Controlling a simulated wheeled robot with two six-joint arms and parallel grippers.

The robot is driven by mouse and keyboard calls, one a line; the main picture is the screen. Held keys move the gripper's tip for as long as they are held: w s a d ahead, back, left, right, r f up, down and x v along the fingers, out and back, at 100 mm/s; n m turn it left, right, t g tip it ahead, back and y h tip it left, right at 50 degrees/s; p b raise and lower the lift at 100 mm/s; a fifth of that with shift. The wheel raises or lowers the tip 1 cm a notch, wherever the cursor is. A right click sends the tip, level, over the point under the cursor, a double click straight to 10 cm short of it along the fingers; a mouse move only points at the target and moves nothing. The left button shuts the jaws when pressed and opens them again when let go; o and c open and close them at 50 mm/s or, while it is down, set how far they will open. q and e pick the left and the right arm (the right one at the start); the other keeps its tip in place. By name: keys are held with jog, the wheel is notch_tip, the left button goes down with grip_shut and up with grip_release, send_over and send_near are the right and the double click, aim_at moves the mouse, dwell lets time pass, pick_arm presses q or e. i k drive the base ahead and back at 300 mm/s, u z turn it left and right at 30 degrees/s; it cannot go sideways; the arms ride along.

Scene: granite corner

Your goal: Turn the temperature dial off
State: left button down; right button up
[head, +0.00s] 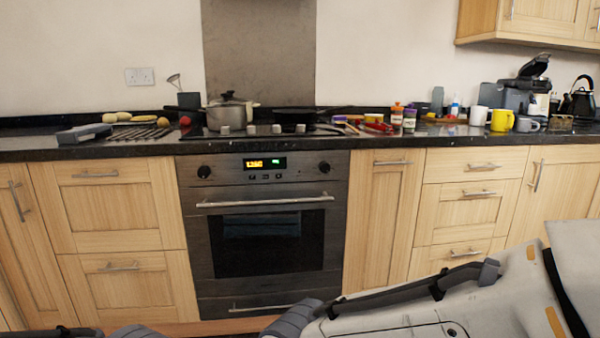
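The built-in oven (265,188) is in the middle of the head view, under the worktop. Its front panel has two round black dials, a left dial (204,171) and a right dial (324,167). Their markings are too small to read, so I cannot tell which is the temperature dial or where either points. Between them a lit display (265,163) shows amber and green characters. The oven door is shut. Neither gripper's fingers show; parts of my arms fill the bottom edge and lower right, well apart from the dials.
A pot (230,110) and a dark pan (296,116) stand on the hob, with several small pale knobs along its front. The oven door handle (265,201) sticks out below the panel. Bottles, mugs and a coffee machine (525,92) crowd the worktop's right side.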

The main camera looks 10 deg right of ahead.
aim_at(324, 166)
jog(key=u, duration=0.9)
jog(key=i, duration=0.65)
jog(key=z, duration=1.15)
